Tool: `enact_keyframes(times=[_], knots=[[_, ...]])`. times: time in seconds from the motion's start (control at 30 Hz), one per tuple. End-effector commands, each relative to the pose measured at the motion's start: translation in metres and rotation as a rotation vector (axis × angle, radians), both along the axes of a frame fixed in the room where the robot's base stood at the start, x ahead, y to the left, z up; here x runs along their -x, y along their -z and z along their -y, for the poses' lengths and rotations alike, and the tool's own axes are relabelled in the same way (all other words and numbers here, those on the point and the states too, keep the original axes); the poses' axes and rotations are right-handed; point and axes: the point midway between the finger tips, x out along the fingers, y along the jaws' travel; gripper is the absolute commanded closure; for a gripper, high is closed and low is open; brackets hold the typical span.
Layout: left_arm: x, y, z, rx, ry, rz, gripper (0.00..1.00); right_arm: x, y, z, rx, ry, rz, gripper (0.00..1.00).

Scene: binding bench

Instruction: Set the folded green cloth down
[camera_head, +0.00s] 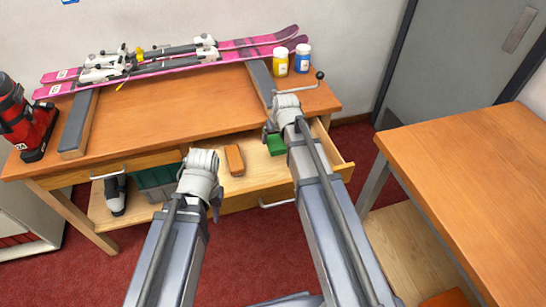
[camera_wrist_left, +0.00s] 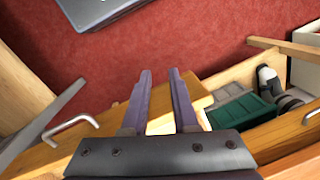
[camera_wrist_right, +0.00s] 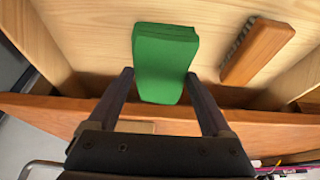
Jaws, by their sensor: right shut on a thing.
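The folded green cloth (camera_wrist_right: 165,55) is between the fingers of my right gripper (camera_wrist_right: 158,75), which is shut on it. In the head view the cloth (camera_head: 276,145) shows as a small green patch over the open drawer (camera_head: 262,185), partly hidden by my right arm. I cannot tell whether it touches the drawer floor. My left gripper (camera_wrist_left: 160,73) is open and empty, its fingers apart in front of the bench; its fingers are mostly hidden in the head view.
A wooden-backed brush (camera_wrist_right: 258,48) lies in the drawer beside the cloth; it also shows in the head view (camera_head: 234,160). A green box (camera_head: 158,182) sits below the bench's left side. Pink skis (camera_head: 240,47) and two small jars (camera_head: 302,58) are on the bench.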

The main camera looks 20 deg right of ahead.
Motion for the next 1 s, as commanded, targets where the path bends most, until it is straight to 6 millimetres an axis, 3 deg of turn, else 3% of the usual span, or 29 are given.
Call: enact_keyframes(times=[0.03, 0.2, 0.47, 0.8, 1.0], knots=[[0.000, 0.017, 0.000, 0.000, 0.000, 0.000, 0.73, 0.000, 0.017, 0.000, 0.000, 0.000, 0.000, 0.61], [0.000, 0.037, 0.000, 0.000, 0.000, 0.000, 0.73, 0.000, 0.036, 0.000, 0.000, 0.000, 0.000, 0.61], [0.000, 0.039, 0.000, 0.000, 0.000, 0.000, 0.73, 0.000, 0.039, 0.000, 0.000, 0.000, 0.000, 0.61], [0.000, 0.075, 0.000, 0.000, 0.000, 0.000, 0.73, 0.000, 0.075, 0.000, 0.000, 0.000, 0.000, 0.61], [0.000, 0.072, 0.000, 0.000, 0.000, 0.000, 0.73, 0.000, 0.073, 0.000, 0.000, 0.000, 0.000, 0.61]])
